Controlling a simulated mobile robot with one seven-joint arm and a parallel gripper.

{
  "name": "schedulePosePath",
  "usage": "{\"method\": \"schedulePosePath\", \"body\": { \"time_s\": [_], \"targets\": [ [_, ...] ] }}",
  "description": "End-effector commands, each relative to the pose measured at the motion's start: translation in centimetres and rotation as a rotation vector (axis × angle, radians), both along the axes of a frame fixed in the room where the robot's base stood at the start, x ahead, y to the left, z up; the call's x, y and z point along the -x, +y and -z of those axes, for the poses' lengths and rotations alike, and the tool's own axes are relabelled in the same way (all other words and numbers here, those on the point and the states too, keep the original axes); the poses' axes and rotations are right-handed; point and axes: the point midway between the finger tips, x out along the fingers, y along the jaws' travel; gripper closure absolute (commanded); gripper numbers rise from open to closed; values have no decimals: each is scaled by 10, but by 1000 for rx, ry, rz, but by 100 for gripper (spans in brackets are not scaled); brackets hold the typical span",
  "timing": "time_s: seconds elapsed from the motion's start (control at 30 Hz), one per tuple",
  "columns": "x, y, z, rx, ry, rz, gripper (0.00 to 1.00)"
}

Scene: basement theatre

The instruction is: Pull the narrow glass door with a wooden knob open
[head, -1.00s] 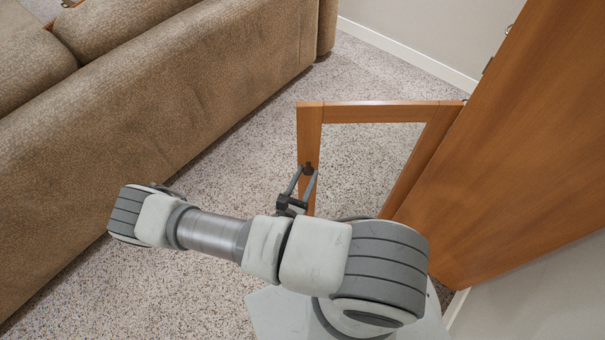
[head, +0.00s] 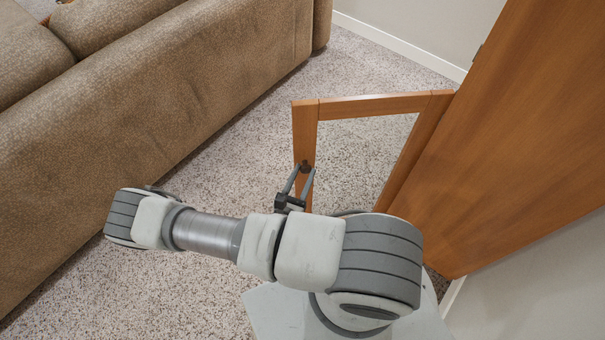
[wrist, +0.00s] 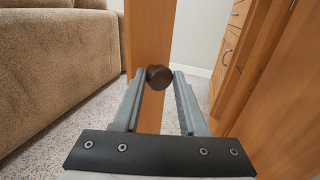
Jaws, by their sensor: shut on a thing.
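The narrow glass door (head: 304,135) has a wooden frame and clear glass, with carpet showing through it. It stands swung out from the wooden cabinet (head: 500,140) on the right. The dark round wooden knob (wrist: 159,77) sits on the door's free-edge stile, which rises upright in the wrist view (wrist: 149,35). My gripper (head: 305,170) is at the knob, one finger on each side, shut on it. In the head view the fingers mostly cover the knob. My arm hides the lower part of the door.
A brown sofa (head: 160,90) stands to the left, with a strip of carpet (head: 235,135) between it and the door. A pale wall with a white baseboard (head: 400,50) is behind. Cabinet drawers (wrist: 228,50) show at the right in the wrist view.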

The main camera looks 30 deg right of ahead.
Motion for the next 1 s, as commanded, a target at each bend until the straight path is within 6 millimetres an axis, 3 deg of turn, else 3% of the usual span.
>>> {"method": "schedulePosePath", "body": {
  "time_s": [0.03,0.17,1.0],
  "targets": [
    [10,-15,-1,15,13,40,53],
    [10,-15,-1,14,12,40,30],
    [7,-10,-1,8,7,29,30]
  ]
}}
